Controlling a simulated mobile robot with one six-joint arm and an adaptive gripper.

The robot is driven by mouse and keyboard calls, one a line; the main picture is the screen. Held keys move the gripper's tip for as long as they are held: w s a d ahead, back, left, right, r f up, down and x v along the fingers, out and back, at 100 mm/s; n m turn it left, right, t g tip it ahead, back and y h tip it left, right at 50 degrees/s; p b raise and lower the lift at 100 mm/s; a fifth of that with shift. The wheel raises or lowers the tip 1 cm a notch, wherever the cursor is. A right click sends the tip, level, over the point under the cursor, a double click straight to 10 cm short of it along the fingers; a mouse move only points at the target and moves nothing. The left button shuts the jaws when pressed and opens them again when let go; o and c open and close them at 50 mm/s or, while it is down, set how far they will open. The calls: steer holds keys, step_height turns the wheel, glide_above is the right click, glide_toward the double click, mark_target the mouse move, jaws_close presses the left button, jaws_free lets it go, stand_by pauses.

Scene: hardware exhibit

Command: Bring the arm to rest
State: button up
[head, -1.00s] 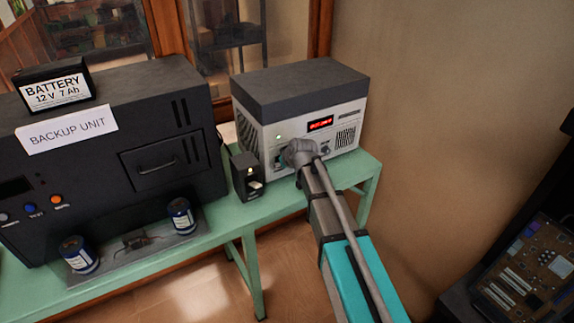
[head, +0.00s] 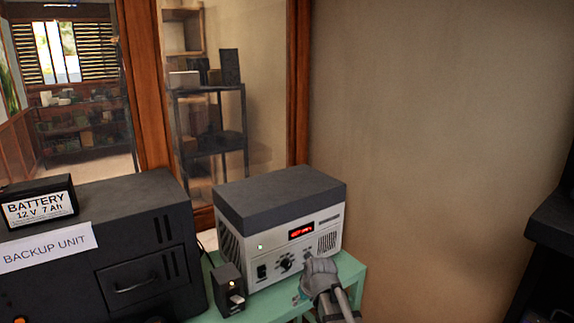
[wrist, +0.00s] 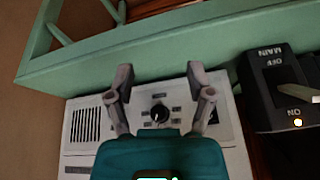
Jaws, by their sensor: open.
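My gripper (head: 320,268) is in front of the lower right of a grey-topped white power unit (head: 328,212) in the head view. In the wrist view my gripper (wrist: 160,76) has its two fingers spread wide with nothing held between them. A black round knob (wrist: 160,112) on the unit's panel shows in the gap between the fingers. I cannot tell how far the fingers are from the panel. My arm leads off the bottom edge of the head view.
A black switch box marked MAIN (wrist: 262,95) stands beside the unit, its lamp lit near ON. The dark backup unit (head: 150,215) carries a battery (head: 40,205) at left. A green table (head: 350,272) bears the power unit. Plain wall and a dark ledge lie to the right.

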steer(key=s+d+r+m+g+h+p, duration=0.2)
steer(key=s+d+m+g, duration=0.1)
steer(key=s+d, duration=0.9)
steer(key=s+m, duration=0.1)
steer(key=s, duration=0.2)
steer(key=shift+s+g+p, duration=0.25)
steer(key=shift+g+p, duration=0.05)
steer(key=shift+g, duration=0.1)
stand_by(0.8)
